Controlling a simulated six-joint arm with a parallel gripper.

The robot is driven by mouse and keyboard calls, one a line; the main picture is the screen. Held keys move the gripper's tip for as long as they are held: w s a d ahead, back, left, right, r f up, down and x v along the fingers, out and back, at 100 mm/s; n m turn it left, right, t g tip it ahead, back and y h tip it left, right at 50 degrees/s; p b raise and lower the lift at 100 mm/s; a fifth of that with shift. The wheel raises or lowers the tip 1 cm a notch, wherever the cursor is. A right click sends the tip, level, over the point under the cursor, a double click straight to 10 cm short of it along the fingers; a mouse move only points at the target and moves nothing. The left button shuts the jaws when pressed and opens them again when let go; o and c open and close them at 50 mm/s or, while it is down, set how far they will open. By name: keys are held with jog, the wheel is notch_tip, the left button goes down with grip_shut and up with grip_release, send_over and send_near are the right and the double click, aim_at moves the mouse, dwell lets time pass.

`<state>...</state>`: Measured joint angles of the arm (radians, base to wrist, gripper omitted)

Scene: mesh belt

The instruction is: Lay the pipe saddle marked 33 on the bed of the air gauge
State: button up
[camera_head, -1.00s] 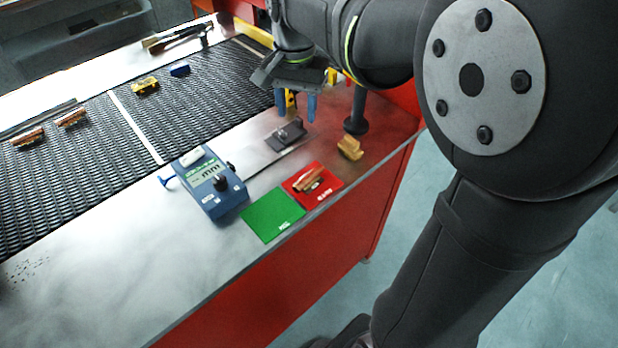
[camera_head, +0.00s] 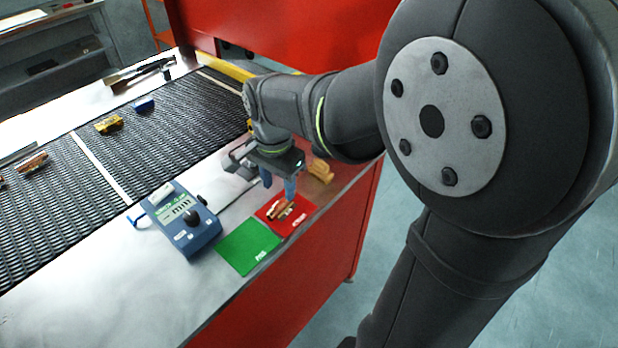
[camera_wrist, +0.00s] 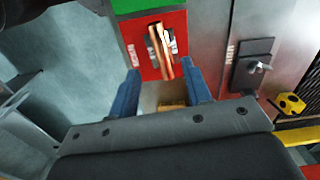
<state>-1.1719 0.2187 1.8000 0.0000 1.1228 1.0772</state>
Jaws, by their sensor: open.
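A copper-coloured pipe saddle (camera_head: 282,209) with pale tags lies on the red mat (camera_head: 305,213). It also shows in the wrist view (camera_wrist: 161,50), just ahead of my fingers. I cannot read a 33 on it. The air gauge is a blue box (camera_head: 183,222) with an mm display and a black knob, left of the mats. I cannot make out clearly which part is its bed. My gripper (camera_head: 278,184) is open and empty, above the table by the red mat's far edge. In the wrist view its blue fingertips (camera_wrist: 162,88) stand apart on either side below the saddle.
A green mat (camera_head: 247,246) adjoins the red one. A tan block (camera_head: 321,170) stands behind my gripper. A dark plate with a knob (camera_wrist: 252,68) lies right of the red mat in the wrist view. The mesh belt (camera_head: 60,195) carries copper, yellow (camera_head: 108,124) and blue (camera_head: 145,104) pieces.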

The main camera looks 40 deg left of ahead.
aim_at(282, 202)
jog(key=shift+w+a+f, duration=0.1)
jog(key=shift+w+f, duration=0.1)
jog(key=shift+f, duration=1.35)
jog(key=shift+w+a+f, duration=0.1)
jog(key=shift+w+f, duration=0.05)
jog(key=shift+f, duration=1.4)
jog(key=shift+f, duration=0.25)
jog(key=c, duration=0.7)
